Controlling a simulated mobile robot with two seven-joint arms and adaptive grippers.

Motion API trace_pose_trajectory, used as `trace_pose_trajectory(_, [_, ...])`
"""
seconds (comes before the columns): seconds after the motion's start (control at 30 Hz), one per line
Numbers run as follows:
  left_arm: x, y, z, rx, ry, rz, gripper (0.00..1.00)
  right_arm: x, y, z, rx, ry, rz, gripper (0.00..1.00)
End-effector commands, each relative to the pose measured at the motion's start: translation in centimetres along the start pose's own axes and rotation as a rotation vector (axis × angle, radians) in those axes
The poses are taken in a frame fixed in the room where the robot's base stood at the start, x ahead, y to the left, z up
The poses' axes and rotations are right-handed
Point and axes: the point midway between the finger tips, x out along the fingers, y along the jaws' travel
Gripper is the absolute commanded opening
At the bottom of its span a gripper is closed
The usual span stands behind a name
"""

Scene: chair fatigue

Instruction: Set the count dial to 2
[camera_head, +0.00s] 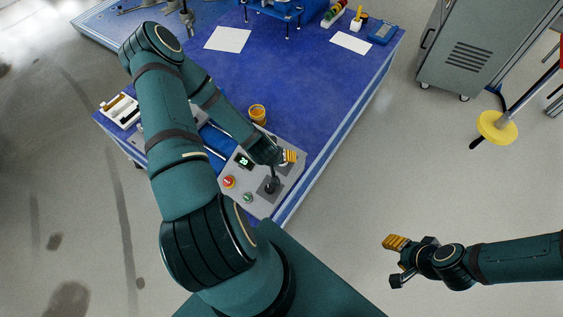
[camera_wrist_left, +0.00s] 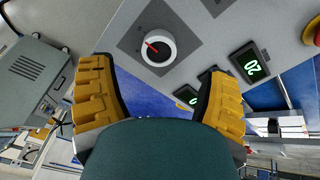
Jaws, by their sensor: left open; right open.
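In the left wrist view a round dial (camera_wrist_left: 158,47) with a pale rim, dark face and red pointer line sits on a dark square plate of the grey control panel (camera_wrist_left: 215,38). Its scale marks are not readable. My left gripper (camera_wrist_left: 160,92) is open, its two orange fingers apart and nothing between them; the dial lies just beyond the fingertips. In the head view my left gripper (camera_head: 289,157) is over the panel's upper right part and hides most of this dial. My right gripper (camera_head: 396,262) is open and empty over the floor, away from the table.
A green-lit display (camera_wrist_left: 250,62) reads 20; a second display is partly hidden by a finger. The panel also carries a red button (camera_head: 228,182), a green button (camera_head: 248,197) and a black knob (camera_head: 270,187). An orange-yellow cup (camera_head: 257,113) stands behind on the blue table (camera_head: 290,75).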

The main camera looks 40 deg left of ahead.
Motion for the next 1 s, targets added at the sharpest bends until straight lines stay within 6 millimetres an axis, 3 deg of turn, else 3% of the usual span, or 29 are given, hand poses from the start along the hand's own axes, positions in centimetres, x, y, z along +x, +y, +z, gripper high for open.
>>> trace_pose_trajectory(0.1, [2.5, 0.0, 0.1, -0.003, 0.0, 0.002, 0.77, 0.8, 0.3, -0.1, 0.0, 0.003, 0.0, 0.47])
trace_pose_trajectory(0.3, [5.2, 0.0, 0.1, -0.002, -0.001, 0.001, 0.77, 1.5, 0.5, -0.2, -0.001, 0.007, 0.0, 0.47])
trace_pose_trajectory(0.77, [6.2, 0.1, 0.0, 0.0, 0.0, 0.001, 0.77, 1.7, 0.6, -0.2, -0.001, 0.009, 0.0, 0.47])
trace_pose_trajectory(0.8, [6.2, 0.1, 0.0, 0.0, 0.0, 0.001, 0.71, 1.7, 0.6, -0.2, -0.001, 0.009, 0.0, 0.47])
trace_pose_trajectory(0.97, [6.2, 0.1, 0.0, 0.0, 0.0, 0.001, 0.15, 1.7, 0.6, -0.2, -0.001, 0.009, 0.0, 0.47])
trace_pose_trajectory(1.0, [6.2, 0.1, 0.0, 0.0, 0.0, 0.001, 0.08, 1.7, 0.6, -0.2, -0.001, 0.009, 0.0, 0.47])
